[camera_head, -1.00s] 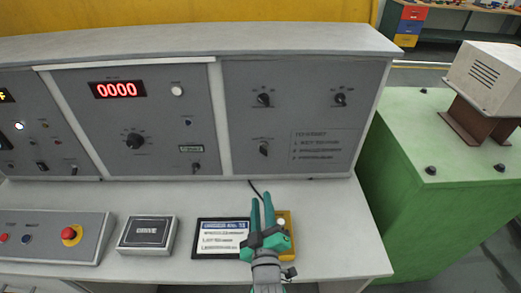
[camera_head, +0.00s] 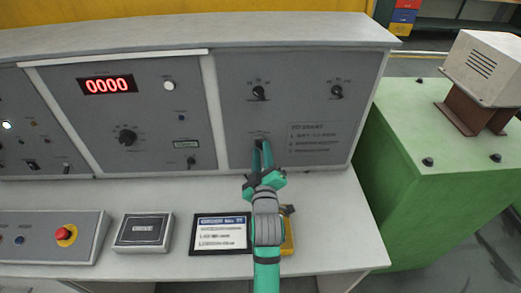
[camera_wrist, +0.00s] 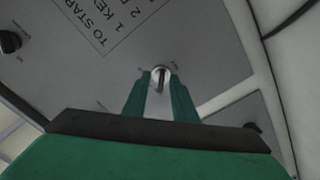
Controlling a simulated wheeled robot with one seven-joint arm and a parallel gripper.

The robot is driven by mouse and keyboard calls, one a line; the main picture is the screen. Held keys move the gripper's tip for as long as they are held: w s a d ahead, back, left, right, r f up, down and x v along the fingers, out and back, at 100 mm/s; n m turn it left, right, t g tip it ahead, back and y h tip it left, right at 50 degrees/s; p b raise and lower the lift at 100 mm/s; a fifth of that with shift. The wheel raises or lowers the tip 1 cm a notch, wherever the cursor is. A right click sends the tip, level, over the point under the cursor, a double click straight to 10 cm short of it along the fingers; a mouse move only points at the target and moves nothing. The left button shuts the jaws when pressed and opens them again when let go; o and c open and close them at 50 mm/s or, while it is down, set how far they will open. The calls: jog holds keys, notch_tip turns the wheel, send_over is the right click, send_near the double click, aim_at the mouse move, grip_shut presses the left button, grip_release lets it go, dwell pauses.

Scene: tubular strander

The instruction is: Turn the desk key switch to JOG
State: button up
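The key switch (camera_wrist: 161,71) is a small silver round with a dark upright bar on the desk's grey right-hand panel (camera_head: 235,120). It shows between and just beyond my fingertips in the wrist view; its labels are too small to read. My gripper (camera_head: 262,146) points at the lower left of that panel and hides the switch in the head view. In the wrist view my gripper (camera_wrist: 160,84) has its two green fingers apart, one on each side of the switch. I cannot tell whether they touch it.
A black-framed card (camera_head: 221,246), a grey box (camera_head: 143,232) and a red stop button (camera_head: 65,233) are on the desktop. A green cabinet (camera_head: 425,190) stands right.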

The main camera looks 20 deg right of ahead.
jog(key=shift+w+a, duration=0.1)
jog(key=shift+w, duration=0.7)
jog(key=shift+c, duration=0.3)
grip_shut()
jog(key=shift+m, duration=0.4)
jog(key=m, duration=0.3)
jog(key=shift+m, duration=2.5)
